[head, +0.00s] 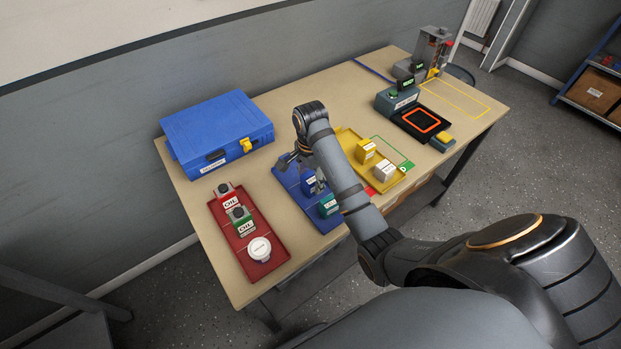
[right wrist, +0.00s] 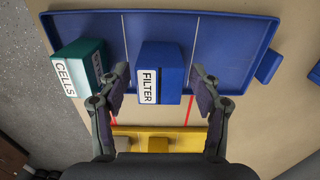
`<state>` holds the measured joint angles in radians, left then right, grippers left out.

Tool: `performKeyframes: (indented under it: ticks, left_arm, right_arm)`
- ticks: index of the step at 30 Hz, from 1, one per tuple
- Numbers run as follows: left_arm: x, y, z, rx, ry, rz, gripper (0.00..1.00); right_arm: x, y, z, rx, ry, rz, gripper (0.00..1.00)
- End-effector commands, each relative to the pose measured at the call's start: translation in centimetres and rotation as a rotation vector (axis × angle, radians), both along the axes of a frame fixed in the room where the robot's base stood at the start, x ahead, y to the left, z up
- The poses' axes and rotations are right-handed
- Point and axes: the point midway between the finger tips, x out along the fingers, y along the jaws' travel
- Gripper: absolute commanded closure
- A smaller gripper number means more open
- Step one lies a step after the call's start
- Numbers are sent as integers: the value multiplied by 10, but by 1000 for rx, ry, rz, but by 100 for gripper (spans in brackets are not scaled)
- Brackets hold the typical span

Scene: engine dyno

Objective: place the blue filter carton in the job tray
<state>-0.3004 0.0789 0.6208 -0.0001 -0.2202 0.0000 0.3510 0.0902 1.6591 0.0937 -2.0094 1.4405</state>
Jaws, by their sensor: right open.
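The blue filter carton (right wrist: 160,62) stands in the blue tray (right wrist: 225,38), its white FILTER label facing the wrist camera. In the head view the carton (head: 309,182) is partly hidden by my right arm. My right gripper (right wrist: 160,78) is open, with one finger on each side of the carton and gaps visible between. In the head view the right gripper (head: 302,172) is over the blue tray (head: 290,180). No label readable here marks a job tray; the yellow tray (head: 348,139) lies just right of the blue one. My left gripper is not in view.
A teal CELLS carton (right wrist: 80,66) stands beside the blue carton in the same tray. The yellow tray holds a yellow carton (head: 365,151) and a white one (head: 383,171). A red tray (head: 263,268) and a blue case (head: 215,130) are at left; devices (head: 395,101) stand at right.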

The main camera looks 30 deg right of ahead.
Motion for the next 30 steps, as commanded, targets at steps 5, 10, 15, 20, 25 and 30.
performKeyframes:
  ticks: [5, 10, 15, 20, 25, 30]
  left_arm:
    - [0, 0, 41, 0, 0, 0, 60]
    - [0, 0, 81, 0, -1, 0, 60]
    - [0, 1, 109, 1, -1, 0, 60]
    - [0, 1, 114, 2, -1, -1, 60]
    - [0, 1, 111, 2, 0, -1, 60]
    - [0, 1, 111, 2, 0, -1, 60]
  right_arm:
    - [0, 0, 41, 0, -1, 0, 36]
    - [0, 0, 82, 0, -1, 0, 36]
    - [0, 0, 110, 0, 0, 0, 36]
    - [0, 0, 114, 0, 0, 0, 36]
    - [0, 0, 112, 0, 0, 0, 36]
    - [0, 0, 112, 0, -1, 0, 36]
